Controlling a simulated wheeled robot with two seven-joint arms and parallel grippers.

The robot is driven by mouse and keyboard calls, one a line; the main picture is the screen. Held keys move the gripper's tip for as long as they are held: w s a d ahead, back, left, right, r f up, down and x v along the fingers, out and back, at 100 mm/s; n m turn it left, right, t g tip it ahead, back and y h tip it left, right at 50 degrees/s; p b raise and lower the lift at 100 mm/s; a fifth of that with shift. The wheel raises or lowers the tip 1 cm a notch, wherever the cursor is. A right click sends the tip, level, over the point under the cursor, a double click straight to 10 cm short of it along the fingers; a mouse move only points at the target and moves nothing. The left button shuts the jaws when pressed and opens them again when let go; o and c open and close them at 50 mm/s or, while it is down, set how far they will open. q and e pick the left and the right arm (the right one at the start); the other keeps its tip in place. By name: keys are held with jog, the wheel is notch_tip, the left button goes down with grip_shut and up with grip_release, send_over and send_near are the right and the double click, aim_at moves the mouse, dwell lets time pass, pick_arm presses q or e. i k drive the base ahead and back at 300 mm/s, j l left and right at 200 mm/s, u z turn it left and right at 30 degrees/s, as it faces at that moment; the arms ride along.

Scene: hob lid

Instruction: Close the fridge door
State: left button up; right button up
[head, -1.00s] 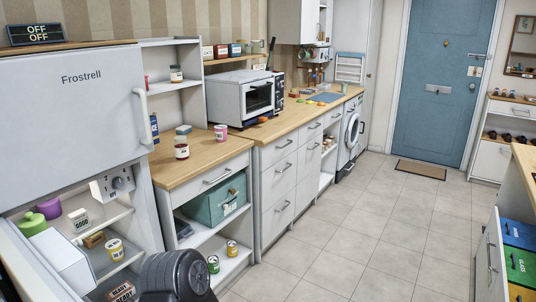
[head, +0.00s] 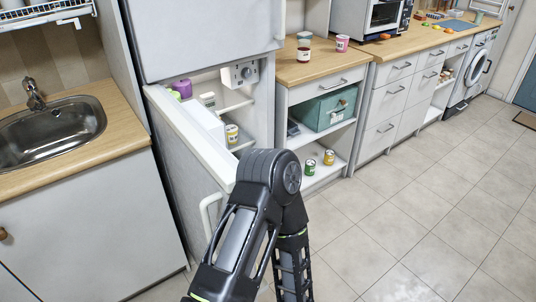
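The fridge (head: 200,40) stands at the centre-left in the head view. Its lower door (head: 183,160) stands open, swung out towards me, with its pale top edge visible and the compartment (head: 238,98) exposed behind it. A white handle (head: 208,212) is on the door's outer face near its free edge. One of my arms, dark grey and bent, rises from the bottom and passes in front of the door's free end; I cannot tell whether it touches the door. Neither gripper is visible, and the lower part of the door is partly hidden by the arm.
Inside are a purple tub (head: 182,88) and a yellow-labelled cup (head: 232,133). A sink (head: 50,125) in a wooden-topped cabinet (head: 90,220) stands close on the left. A shelf unit with a green box (head: 322,110) stands right. The tiled floor (head: 430,215) is clear to the right.

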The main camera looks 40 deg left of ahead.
aim_at(201, 170)
jog(key=u, duration=1.7)
jog(key=i+u, duration=0.15)
jog(key=u, duration=0.15)
jog(key=i, duration=0.35)
jog(key=k+j, duration=0.4)
jog(key=j, duration=1.25)
